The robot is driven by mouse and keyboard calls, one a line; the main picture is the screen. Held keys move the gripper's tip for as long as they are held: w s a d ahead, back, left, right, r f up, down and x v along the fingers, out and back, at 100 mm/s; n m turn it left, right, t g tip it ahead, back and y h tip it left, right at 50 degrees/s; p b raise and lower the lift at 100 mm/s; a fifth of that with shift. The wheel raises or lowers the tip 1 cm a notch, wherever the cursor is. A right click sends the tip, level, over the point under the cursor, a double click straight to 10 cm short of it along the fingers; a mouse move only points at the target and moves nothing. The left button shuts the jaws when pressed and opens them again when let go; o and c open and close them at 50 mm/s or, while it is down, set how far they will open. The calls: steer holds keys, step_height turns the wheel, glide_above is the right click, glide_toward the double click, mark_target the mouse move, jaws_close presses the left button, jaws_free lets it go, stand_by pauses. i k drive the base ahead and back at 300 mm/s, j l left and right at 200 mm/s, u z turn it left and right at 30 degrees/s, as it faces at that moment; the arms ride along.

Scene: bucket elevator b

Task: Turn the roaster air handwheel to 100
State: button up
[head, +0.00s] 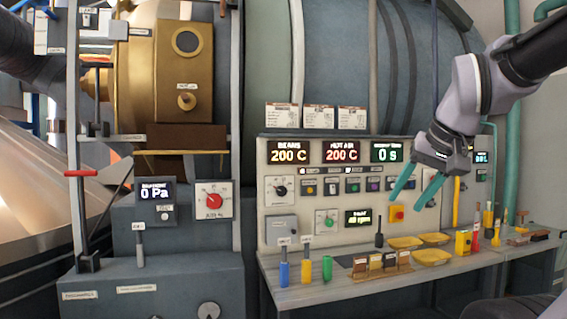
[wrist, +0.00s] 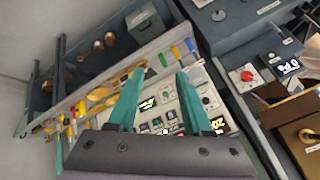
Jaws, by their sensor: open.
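A square white dial plate (head: 213,214) is on the grey cabinet left of the control panel. A red round knob (head: 214,200) sits at its centre, with scale marks around it; the label below looks like "AIR %", and the exact setting is too small to read. The red knob also shows in the wrist view (wrist: 247,76), right of the fingers. My gripper (head: 413,192) has two teal fingers, open and empty, in front of the right part of the control panel. It is well to the right of the dial and apart from it. The fingers also show in the wrist view (wrist: 161,75).
A display (head: 154,194) beside the dial reads 0 Pa. The control panel (head: 270,220) has knobs, buttons and displays reading 200 C. The bench (head: 330,290) below carries yellow scoops (head: 432,257), a sample rack and coloured handles. A lever (head: 139,245) stands on the left cabinet.

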mark_target(214, 201)
steer(key=i+j+z, duration=0.15)
steer(key=j, duration=0.15)
steer(key=i+j+z, duration=0.15)
steer(key=j, duration=0.15)
steer(key=j+z, duration=0.1)
steer(key=j, duration=0.25)
steer(key=i+j+z, duration=0.15)
steer(key=j, duration=0.15)
